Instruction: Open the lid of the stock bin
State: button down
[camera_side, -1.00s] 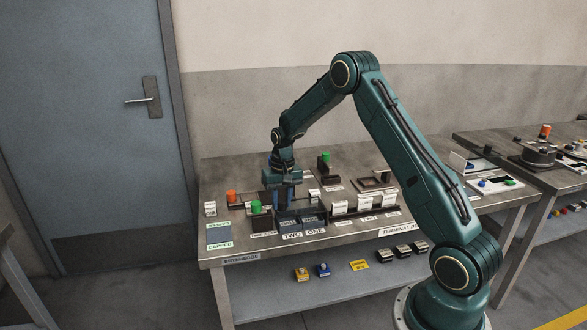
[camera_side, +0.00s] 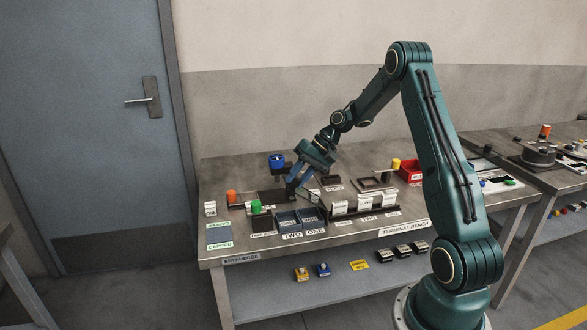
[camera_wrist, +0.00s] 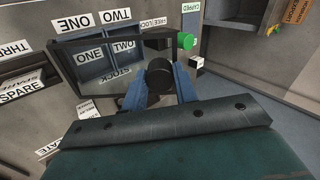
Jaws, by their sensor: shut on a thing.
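The stock bin (camera_side: 287,220) sits on the bench, with two dark blue compartments marked TWO and ONE at the front. In the wrist view its compartments (camera_wrist: 92,62) show through a dark-edged, see-through lid (camera_wrist: 112,75) marked STOCK. The lid looks tilted up; how far is hard to tell. My gripper (camera_side: 292,190) is tilted over at the back of the bin. In the wrist view my gripper (camera_wrist: 160,85) has its blue fingers shut on a dark round knob (camera_wrist: 158,72) at the lid's edge. The side view hides the grip.
A green cap (camera_side: 256,206) and an orange cap (camera_side: 231,196) stand left of the bin. A blue-topped part (camera_side: 277,160) stands behind. White blocks in a dark rack (camera_side: 365,213) are to the right. A red bin (camera_side: 410,171) is farther right.

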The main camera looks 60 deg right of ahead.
jog(key=shift+s+d+r+t+y, duration=0.7)
jog(key=shift+s+d+t+y, duration=0.1)
jog(key=shift+s+d, duration=0.1)
jog(key=shift+s+d+r+t+y, duration=0.3)
jog(key=shift+s+d+t+y, duration=0.2)
jog(key=shift+s+d, duration=0.1)
jog(key=shift+s+d+r+t+y, duration=0.25)
jog(key=shift+s+d+t+y, duration=0.25)
jog(key=shift+s, duration=0.05)
jog(key=c, duration=1.1)
grip_release()
jog(key=shift+w, duration=0.1)
